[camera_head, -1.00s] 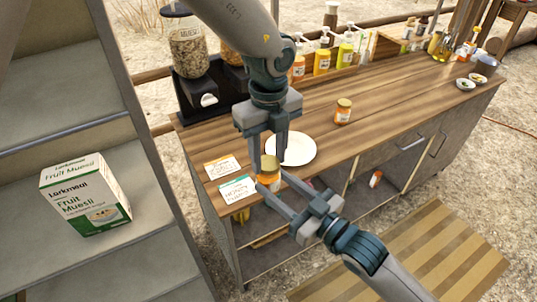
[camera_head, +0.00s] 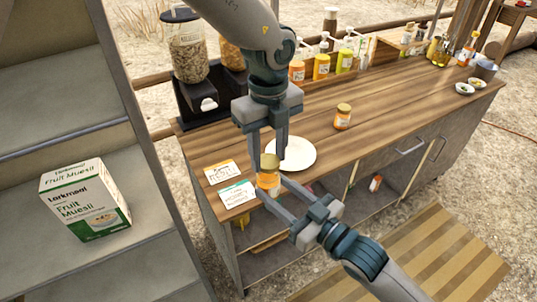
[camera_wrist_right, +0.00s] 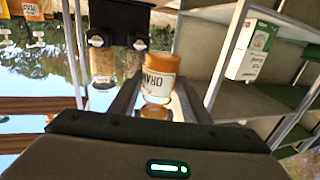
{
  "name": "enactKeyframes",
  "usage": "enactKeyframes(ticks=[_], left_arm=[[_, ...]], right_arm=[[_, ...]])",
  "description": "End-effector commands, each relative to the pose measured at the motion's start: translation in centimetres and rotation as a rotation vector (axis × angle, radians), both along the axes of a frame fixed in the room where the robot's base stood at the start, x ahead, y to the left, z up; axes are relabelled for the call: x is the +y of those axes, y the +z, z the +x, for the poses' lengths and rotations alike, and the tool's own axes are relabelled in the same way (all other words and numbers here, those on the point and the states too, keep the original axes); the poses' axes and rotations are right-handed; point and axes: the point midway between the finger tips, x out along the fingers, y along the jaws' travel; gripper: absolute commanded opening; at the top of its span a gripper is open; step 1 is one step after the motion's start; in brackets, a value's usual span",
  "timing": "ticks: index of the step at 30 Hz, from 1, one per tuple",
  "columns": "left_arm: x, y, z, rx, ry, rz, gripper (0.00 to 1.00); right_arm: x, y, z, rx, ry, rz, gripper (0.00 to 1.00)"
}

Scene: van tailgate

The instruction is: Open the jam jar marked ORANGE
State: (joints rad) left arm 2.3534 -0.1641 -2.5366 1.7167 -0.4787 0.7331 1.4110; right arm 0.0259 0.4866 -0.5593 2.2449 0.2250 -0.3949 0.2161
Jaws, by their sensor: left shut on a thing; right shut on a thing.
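The jam jar (camera_head: 268,182) is upright near the front left of the wooden counter, with an orange body and a gold lid (camera_head: 268,161). In the right wrist view its label (camera_wrist_right: 158,84) appears upside down and reads "ORAN", the rest turned out of sight. My left gripper (camera_head: 268,152) comes from above and is shut on the lid. My right gripper (camera_head: 272,190) reaches in from the lower right and is shut on the jar's body. I cannot tell whether the lid is loose or whether the jar touches the counter.
Another orange jar (camera_head: 342,117) stands apart on the counter. A white plate (camera_head: 297,154) lies behind the held jar. Two cards (camera_head: 237,195) lie to its left. Cereal dispensers (camera_head: 187,52) and pump bottles (camera_head: 321,66) line the back. A muesli box (camera_head: 85,200) stands on the left shelf.

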Motion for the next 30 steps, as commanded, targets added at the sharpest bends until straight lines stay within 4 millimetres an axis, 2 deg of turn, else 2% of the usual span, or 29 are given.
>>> enactKeyframes(ticks=[12, 24, 30], left_arm=[[0.0, 0.2, 0.0, 0.000, 0.000, 0.000, 0.12], [0.0, 3.7, 0.0, -0.002, 0.000, -0.001, 0.12], [0.0, 4.1, 0.0, 0.000, 0.000, 0.000, 0.12]], right_arm=[[0.0, 0.1, 0.0, -0.003, 0.000, 0.001, 0.00], [0.0, 0.1, 0.0, -0.003, 0.000, 0.001, 0.00], [0.0, 0.1, 0.0, -0.003, 0.000, 0.001, 0.00]])
